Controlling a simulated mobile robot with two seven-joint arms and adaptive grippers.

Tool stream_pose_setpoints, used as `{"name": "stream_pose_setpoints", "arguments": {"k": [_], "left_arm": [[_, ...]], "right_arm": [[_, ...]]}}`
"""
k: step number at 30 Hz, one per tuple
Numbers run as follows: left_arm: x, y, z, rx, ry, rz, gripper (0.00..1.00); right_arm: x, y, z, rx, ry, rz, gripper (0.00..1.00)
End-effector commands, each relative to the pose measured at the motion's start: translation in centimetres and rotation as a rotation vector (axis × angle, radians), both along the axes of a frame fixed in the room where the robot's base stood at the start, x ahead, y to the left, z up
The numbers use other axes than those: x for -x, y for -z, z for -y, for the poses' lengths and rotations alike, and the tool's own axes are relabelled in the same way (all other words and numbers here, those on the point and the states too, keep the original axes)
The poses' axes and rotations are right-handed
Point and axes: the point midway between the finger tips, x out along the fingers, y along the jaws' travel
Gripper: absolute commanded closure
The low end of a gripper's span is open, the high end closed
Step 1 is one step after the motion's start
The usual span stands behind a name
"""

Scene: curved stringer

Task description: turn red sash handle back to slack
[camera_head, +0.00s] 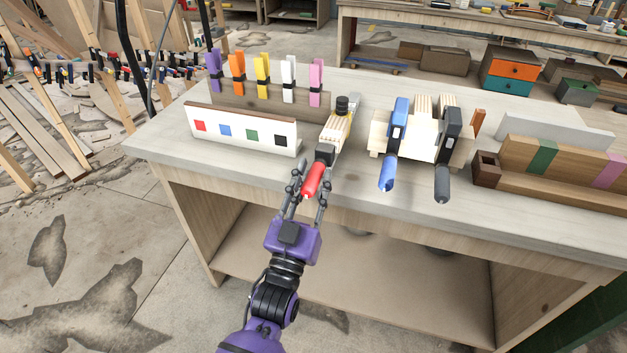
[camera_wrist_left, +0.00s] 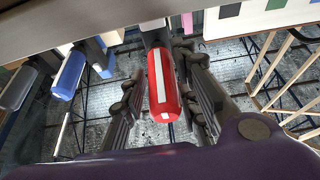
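The red sash handle (camera_head: 313,180) sticks out over the bench's front edge from a clamp with a dark bar end. In the left wrist view the red handle (camera_wrist_left: 162,85) shows a white stripe along its length. My left gripper (camera_head: 307,192) is at the handle, one finger on each side. In the left wrist view my left gripper (camera_wrist_left: 165,95) is open, with gaps between both fingers and the handle. The clamp's far part lies on a pale laminated wood piece (camera_head: 334,132). My right gripper is in neither view.
A blue handle (camera_head: 387,174) and a dark grey handle (camera_head: 442,185) stand close to the right. A white panel with colored squares (camera_head: 240,130) is at the left, with several colored clamps behind it. Wood blocks with colored bands (camera_head: 560,165) lie at the right.

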Motion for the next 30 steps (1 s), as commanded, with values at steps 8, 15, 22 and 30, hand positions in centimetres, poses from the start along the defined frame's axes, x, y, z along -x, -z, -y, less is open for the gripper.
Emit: {"name": "stream_pose_setpoints", "arguments": {"k": [8,15,22,30], "left_arm": [[0.0,0.0,0.1,-0.002,0.001,0.001,1.00],[0.0,-0.3,0.1,-0.170,0.005,0.058,1.00],[0.1,0.1,0.2,-0.201,0.003,0.065,1.00],[0.1,0.1,0.1,-0.199,0.002,0.065,0.63]], "right_arm": [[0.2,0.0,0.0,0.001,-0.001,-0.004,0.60],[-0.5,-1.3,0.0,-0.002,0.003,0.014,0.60],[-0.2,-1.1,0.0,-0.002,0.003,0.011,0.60],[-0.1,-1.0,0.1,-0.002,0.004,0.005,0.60]]}}
